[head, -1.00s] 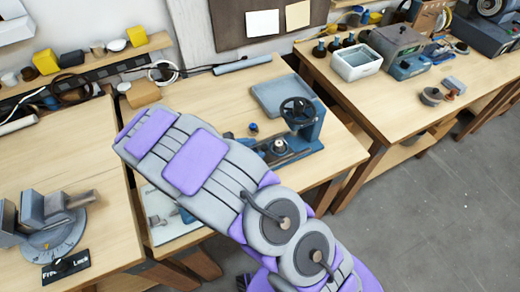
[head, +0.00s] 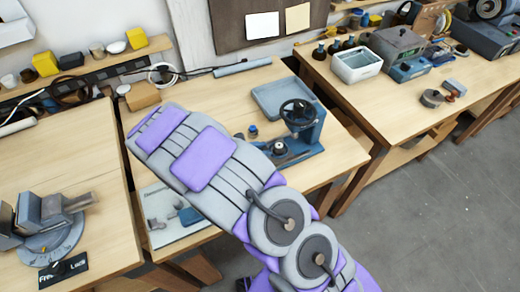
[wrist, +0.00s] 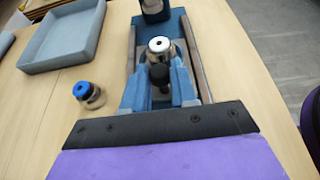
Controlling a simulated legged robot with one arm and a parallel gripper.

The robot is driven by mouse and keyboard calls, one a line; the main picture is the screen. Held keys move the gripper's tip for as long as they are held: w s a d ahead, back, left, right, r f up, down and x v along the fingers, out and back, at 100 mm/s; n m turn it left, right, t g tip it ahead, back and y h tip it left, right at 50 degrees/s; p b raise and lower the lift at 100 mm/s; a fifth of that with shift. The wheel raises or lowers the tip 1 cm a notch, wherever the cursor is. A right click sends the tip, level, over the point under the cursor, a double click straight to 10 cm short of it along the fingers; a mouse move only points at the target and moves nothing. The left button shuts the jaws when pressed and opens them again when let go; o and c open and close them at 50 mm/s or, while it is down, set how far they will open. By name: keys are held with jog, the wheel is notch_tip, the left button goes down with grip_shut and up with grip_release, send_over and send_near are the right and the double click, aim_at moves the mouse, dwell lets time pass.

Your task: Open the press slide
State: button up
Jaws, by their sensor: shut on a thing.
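The blue press (head: 309,133) with its black handwheel (head: 299,111) stands on the middle bench in the head view. Its slide, with a silver cylinder (wrist: 161,49) on it, lies between two rails in the wrist view. My gripper (wrist: 158,82) has its blue fingers closed around a small black knob (wrist: 158,75) at the near end of the slide. In the head view my arm hides the gripper and the slide's near end. How far the slide is out is hard to tell.
A grey-blue tray (wrist: 66,61) lies left of the press. A small blue-capped jar (wrist: 89,94) stands close to my gripper's left side. A vise (head: 45,212) on a round base is on the left bench. Bare floor (head: 420,215) lies to the right.

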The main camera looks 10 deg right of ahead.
grip_shut()
jog(key=a+p, duration=0.1)
jog(key=a, duration=0.1)
jog(key=a+p, duration=0.2)
jog(key=s+a+p, duration=0.1)
jog(key=a, duration=0.1)
jog(key=shift+s+a+r+p, duration=0.1)
jog(key=shift+a+r+p, duration=0.1)
jog(key=shift+a+p, duration=0.15)
jog(key=shift+s+a+f, duration=0.1)
jog(key=shift+a+f, duration=0.05)
jog(key=shift+a, duration=0.15)
jog(key=shift+d, duration=0.1)
jog(key=o, duration=0.7)
grip_release()
